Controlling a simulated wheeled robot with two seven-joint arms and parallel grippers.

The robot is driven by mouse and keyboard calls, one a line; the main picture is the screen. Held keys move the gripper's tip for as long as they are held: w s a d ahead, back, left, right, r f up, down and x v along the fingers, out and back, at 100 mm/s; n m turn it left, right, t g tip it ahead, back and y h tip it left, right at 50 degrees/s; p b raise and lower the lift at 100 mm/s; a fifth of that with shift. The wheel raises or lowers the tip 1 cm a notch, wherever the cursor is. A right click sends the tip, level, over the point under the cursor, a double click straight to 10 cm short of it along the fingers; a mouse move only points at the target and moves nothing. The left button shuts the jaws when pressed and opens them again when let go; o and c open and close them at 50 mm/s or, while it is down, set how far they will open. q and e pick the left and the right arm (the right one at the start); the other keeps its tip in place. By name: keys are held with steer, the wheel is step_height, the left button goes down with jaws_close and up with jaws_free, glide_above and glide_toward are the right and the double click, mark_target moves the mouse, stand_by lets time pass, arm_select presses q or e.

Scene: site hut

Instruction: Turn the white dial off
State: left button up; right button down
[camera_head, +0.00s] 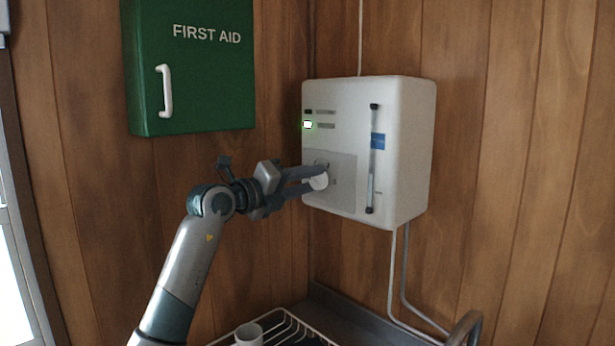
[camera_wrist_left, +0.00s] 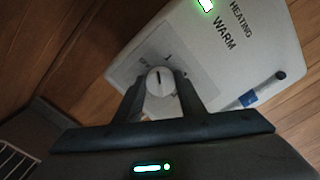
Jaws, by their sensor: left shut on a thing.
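The white dial (camera_head: 319,181) sits on a grey panel on the left-facing front of a white wall heater box (camera_head: 400,150). My left gripper (camera_head: 314,178) reaches in from the left with its fingers on the dial. In the left wrist view the dial (camera_wrist_left: 160,82) lies between the two fingers (camera_wrist_left: 160,97), which are shut on it. A dark pointer line on the dial runs roughly up and down in that view. A lamp by the lettering on the box (camera_head: 308,125) glows green-white. My right gripper is not in view.
A green first aid cabinet (camera_head: 190,70) with a white handle hangs to the left, above my left arm. Below are a wire rack (camera_head: 290,324), a white mug (camera_head: 248,335) and a tap (camera_head: 467,328). Pipes run down from the box.

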arm_select(q)
steer(key=n+p, duration=0.2)
steer(key=n, duration=0.1)
steer(key=shift+n+p, duration=0.35)
steer(key=shift+n, duration=0.05)
steer(key=shift+f+n+p, duration=0.2)
steer(key=shift+n+p, duration=1.15)
steer(key=shift+n, duration=0.25)
steer(key=o, duration=1)
steer(key=shift+o, duration=0.2)
steer(key=shift+w, duration=0.1)
steer(key=b+v, duration=0.6)
steer(key=v, duration=1.1)
steer(key=shift+a, duration=0.2)
